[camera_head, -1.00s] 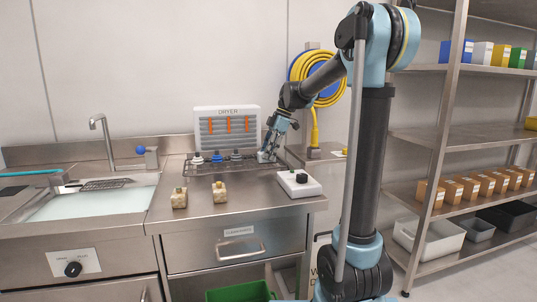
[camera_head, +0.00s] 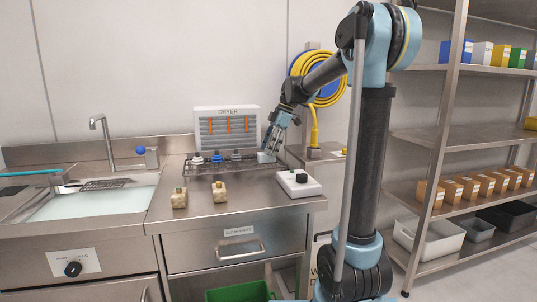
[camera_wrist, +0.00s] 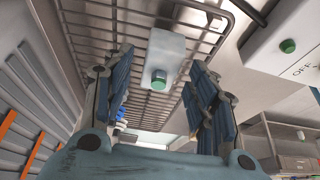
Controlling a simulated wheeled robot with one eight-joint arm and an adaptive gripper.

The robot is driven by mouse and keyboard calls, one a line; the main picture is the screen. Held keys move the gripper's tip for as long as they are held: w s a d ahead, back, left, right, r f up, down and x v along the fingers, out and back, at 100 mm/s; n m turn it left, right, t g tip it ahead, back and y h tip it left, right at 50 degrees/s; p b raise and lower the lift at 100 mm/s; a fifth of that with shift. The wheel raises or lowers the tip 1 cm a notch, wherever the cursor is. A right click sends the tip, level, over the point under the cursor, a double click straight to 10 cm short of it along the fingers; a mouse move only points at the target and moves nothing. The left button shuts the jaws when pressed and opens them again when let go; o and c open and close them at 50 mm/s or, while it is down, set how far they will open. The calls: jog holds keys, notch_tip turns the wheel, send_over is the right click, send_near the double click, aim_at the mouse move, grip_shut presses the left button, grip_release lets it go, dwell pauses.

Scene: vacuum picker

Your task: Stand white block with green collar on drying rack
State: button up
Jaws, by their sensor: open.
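The white block with a green collar (camera_wrist: 168,50) rests on the wire drying rack (camera_wrist: 92,22), with its collar end facing my wrist camera. In the head view the block (camera_head: 265,157) is small and pale at the right end of the rack (camera_head: 205,174); it looks upright. My gripper (camera_head: 272,146) is just above it, pointing down. In the wrist view the fingers of my gripper (camera_wrist: 160,72) are spread on either side of the block, with gaps showing. The gripper is open and holds nothing.
Several collared blocks, including a blue-collared one (camera_head: 217,158), stand along the rack before the dryer (camera_head: 228,112). Two beige blocks (camera_head: 179,200) (camera_head: 219,193) and a white switch box (camera_head: 305,189) sit on the counter in front. A sink (camera_head: 85,207) is at left.

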jog(key=v, duration=1)
jog(key=shift+s, duration=0.15)
